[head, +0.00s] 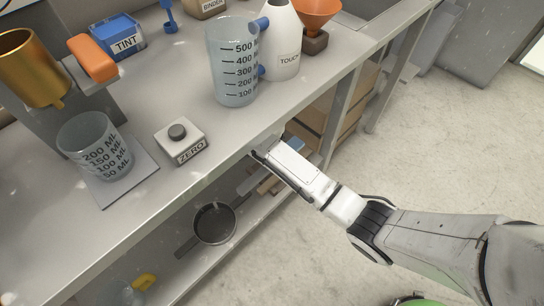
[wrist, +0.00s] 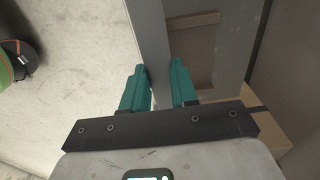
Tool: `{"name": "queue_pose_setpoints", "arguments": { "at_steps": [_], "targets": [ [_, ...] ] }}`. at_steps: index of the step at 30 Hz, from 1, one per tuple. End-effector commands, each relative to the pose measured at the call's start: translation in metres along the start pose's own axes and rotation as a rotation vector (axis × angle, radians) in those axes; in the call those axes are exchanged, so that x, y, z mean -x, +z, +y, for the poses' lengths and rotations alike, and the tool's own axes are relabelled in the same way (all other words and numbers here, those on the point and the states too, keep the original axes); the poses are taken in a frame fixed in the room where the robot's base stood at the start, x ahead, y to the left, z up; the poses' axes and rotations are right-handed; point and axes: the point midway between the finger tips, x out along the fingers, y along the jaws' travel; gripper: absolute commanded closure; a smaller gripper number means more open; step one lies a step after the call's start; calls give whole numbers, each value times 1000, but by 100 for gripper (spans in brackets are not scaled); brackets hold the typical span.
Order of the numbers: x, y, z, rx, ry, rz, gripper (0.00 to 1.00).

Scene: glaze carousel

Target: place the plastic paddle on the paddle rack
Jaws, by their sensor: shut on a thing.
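My gripper reaches the front edge of the grey bench (head: 222,150) in the head view; its fingertips are hidden there. In the wrist view my gripper (wrist: 160,88) shows two teal fingers, with a pale grey strip (wrist: 148,30) running between them. I cannot tell whether that strip is the bench edge or something held. A small blue plastic piece (head: 169,17) stands at the back of the bench; I cannot tell whether it is the paddle. Some flat wooden and grey pieces (head: 268,184) lie on the lower shelf, partly hidden by my arm. I cannot make out a paddle rack for sure.
On the bench are a beaker (head: 95,145), a ZERO button box (head: 180,141), a TINT box (head: 119,37), a large measuring jug (head: 231,75) and a white bottle (head: 281,45). A dark round pan (head: 214,223) lies on the lower shelf. Floor (head: 440,140) at right is clear.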

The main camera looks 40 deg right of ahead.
Motion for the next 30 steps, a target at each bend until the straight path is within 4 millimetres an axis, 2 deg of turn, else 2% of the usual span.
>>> {"name": "queue_pose_setpoints", "arguments": {
  "at_steps": [1,6,8,12,15,23,30],
  "targets": [
    [-10,-11,-8,-1,0,7,100],
    [-26,-36,-32,1,0,7,100],
    [-32,-45,-39,0,1,7,100],
    [-60,-59,-53,0,2,6,100],
    [-73,-68,-61,-1,0,5,100],
    [-87,-76,-70,1,1,2,100],
    [-115,-78,-71,0,0,2,100]
  ]
}}
